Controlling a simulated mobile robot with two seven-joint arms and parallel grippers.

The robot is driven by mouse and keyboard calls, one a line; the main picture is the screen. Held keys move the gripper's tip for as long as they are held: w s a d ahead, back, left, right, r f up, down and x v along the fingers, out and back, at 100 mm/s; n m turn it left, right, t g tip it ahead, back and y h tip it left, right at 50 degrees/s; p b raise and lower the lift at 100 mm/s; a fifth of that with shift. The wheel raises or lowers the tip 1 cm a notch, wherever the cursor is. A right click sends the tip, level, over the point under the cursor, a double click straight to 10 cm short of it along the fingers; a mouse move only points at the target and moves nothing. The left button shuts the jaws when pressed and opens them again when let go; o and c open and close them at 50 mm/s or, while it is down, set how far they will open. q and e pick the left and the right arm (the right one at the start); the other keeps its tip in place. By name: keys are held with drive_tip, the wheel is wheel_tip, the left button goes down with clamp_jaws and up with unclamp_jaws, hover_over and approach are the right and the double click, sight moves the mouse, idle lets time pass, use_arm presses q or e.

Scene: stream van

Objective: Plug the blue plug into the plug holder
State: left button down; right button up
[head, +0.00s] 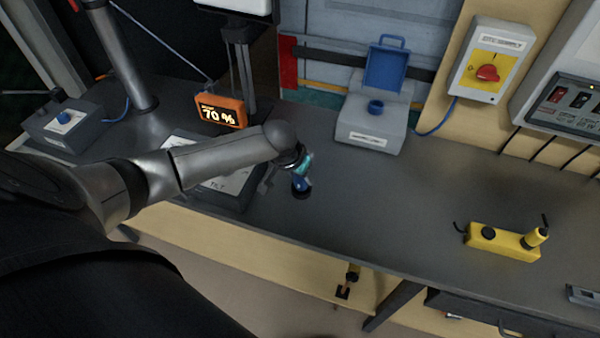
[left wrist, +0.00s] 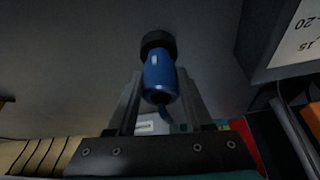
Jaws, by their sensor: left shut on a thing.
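My left gripper (head: 297,172) is shut on the blue plug (head: 300,185), above the grey worktop near its front edge. In the left wrist view the blue plug (left wrist: 160,78) sits between the fingers of the left gripper (left wrist: 159,88), its black round end pointing away and a blue cable at its back. A grey box (head: 371,132) at the back of the worktop has a round blue socket (head: 376,106) on top and a raised blue lid (head: 386,68). I cannot tell for sure that this is the plug holder. The plug is apart from it. My right gripper is not in view.
A yellow block (head: 490,238) with black round parts stands on the right of the worktop. An orange display (head: 220,111) reading 70 % and a grey box with a label (head: 226,187) are near my arm. A red-knobbed switch (head: 487,73) is on the wall. The middle worktop is clear.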

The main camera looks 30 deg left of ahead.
use_arm(q)
drive_tip(key=shift+f+b, duration=0.3)
drive_tip(key=shift+f, duration=0.55)
drive_tip(key=shift+c, duration=1.1)
unclamp_jaws()
drive_tip(key=shift+r, duration=0.1)
drive_tip(key=p+v, duration=0.4)
drive_tip(key=v, duration=1.1)
drive_tip(key=shift+s, duration=0.1)
